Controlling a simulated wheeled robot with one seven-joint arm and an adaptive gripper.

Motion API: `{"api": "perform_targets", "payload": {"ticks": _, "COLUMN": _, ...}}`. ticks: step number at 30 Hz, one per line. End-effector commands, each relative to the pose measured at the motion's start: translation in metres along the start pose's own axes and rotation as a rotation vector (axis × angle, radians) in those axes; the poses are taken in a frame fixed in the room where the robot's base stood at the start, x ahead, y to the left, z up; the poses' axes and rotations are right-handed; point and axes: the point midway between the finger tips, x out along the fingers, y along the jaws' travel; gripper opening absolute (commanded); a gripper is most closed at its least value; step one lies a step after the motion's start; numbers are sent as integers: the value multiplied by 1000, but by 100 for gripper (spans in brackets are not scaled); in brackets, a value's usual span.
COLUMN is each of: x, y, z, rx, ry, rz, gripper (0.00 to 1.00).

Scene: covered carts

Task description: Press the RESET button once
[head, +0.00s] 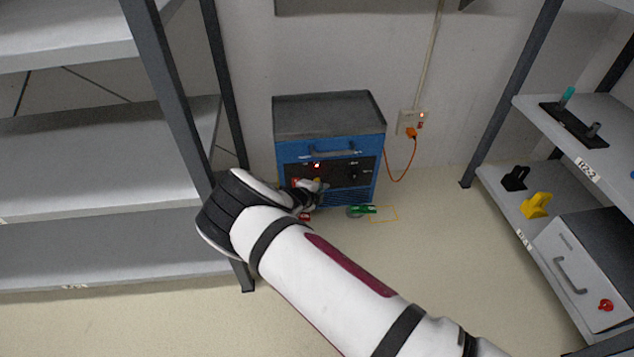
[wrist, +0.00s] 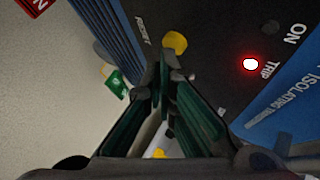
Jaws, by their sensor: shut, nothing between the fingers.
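The blue cart (head: 292,150) with a grey top stands against the back wall, its dark panel facing me. In the wrist view a yellow button (wrist: 174,43) sits beside the RESET label (wrist: 143,30) on the black panel. My gripper (wrist: 163,78) is shut and empty, its tips close to the yellow button and partly overlapping it in the picture. I cannot tell whether they touch. In the head view my gripper (head: 316,187) is at the panel's front and hides part of it. The red TRIP lamp (wrist: 250,64) is lit.
Shelving (head: 110,150) stands close on the left, and another rack (head: 500,120) on the right holds small parts and a drawer box (head: 585,270). An orange cable (head: 402,178) runs from the wall socket (head: 411,122) to the cart. A green item (head: 364,209) lies at the cart's foot.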

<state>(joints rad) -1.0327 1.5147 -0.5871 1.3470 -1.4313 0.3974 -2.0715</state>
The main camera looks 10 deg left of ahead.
Motion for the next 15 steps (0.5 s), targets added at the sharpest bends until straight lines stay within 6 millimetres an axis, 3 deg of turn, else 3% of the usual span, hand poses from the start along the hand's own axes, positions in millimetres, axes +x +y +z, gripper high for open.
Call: {"api": "perform_targets", "payload": {"ticks": 15, "x": 4, "y": -3, "z": 4, "rx": 0, "ry": -2, "rz": 0, "gripper": 0}}
